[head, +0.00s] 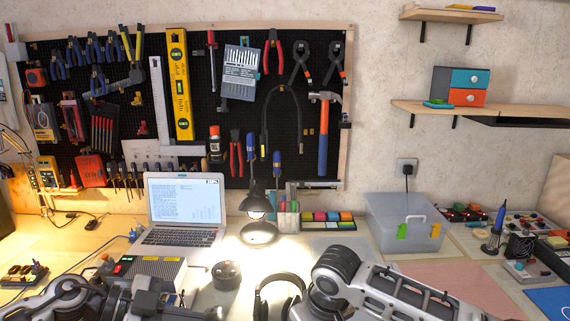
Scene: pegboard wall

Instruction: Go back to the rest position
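My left arm comes in at the bottom left, and its dark end parts (158,304) are cut off by the lower edge. I cannot make out fingers there or whether they hold anything. My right arm crosses the bottom right, with a grey rounded joint and a slotted link over the table. The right gripper is not in the picture.
A pegboard of tools (270,110) hangs behind the table. A laptop (185,205), a lit lamp (257,232), a clear box (405,240) and a grey device (150,269) stand there. Headphones (272,285) and a dark round object (227,274) lie close between my arms.

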